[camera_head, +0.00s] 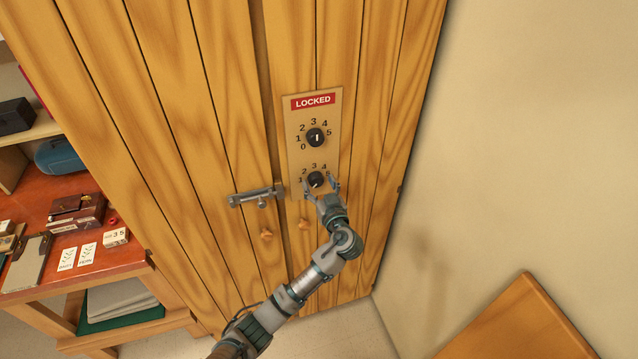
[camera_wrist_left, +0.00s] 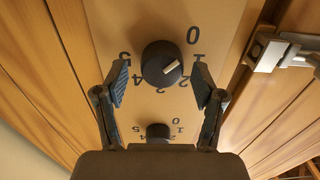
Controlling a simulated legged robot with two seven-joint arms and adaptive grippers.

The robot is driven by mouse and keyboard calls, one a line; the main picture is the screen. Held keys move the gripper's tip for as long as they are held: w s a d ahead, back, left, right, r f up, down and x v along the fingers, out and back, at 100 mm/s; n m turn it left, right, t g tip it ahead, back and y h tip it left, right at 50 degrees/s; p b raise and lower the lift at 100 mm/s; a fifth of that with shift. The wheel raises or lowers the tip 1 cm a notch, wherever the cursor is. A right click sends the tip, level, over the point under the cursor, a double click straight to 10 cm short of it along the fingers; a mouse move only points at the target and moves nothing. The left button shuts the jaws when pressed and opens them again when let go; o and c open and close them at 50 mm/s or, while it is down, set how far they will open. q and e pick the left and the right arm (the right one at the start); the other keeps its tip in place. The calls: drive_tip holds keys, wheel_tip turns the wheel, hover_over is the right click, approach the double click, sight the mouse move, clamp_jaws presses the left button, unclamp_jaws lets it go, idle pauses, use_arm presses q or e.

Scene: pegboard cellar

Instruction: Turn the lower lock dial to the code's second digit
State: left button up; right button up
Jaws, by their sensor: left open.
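The lower lock dial (camera_head: 315,179) is a round black knob with a white mark, on a metal plate (camera_head: 304,164) numbered around each dial. My left gripper (camera_head: 319,185) is open, with one finger on each side of this dial and gaps between. It hides some of the lower numbers in the head view. The upper dial (camera_head: 316,137) has its mark roughly upright, near 3 or 4. My right gripper is not in view.
A sliding bolt (camera_head: 257,196) and wooden knobs (camera_head: 267,234) are on the doors. A desk (camera_head: 130,258) at left bears a card block (camera_head: 115,237) whose digits look like 35. A wooden top (camera_head: 520,325) is lower right.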

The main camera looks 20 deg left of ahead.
use_arm(q)
drive_tip(key=shift+w, duration=0.1)
drive_tip(key=shift+a, duration=0.2)
drive_tip(key=c, duration=1.1)
